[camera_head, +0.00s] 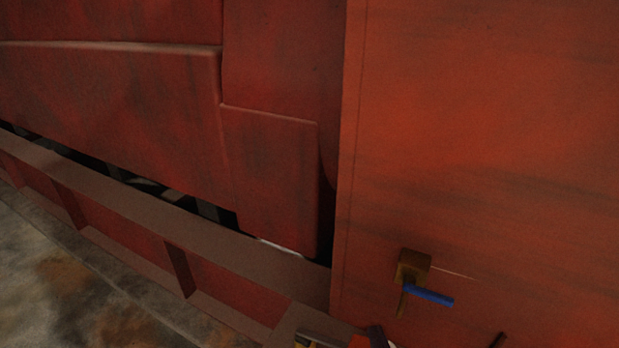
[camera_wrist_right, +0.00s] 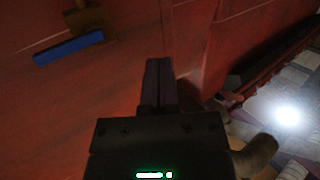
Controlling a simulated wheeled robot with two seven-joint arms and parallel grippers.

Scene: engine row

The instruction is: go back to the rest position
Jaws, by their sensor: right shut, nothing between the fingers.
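My right gripper (camera_wrist_right: 158,62) is in the right wrist view, its two dark fingers together with nothing between them. It is clear of the blue-handled lever. In the head view, only small dark parts show at the bottom edge, which seem to belong to my right gripper (camera_head: 377,337); most of it is cut off. My left gripper is not in view.
A blue handle (camera_head: 429,295) on a brown bracket (camera_head: 413,266) sticks out from a large red panel (camera_head: 480,150); the handle also shows in the wrist view (camera_wrist_right: 68,49). A brown ledge (camera_head: 130,205) runs along the lower left above a stained floor (camera_head: 60,290).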

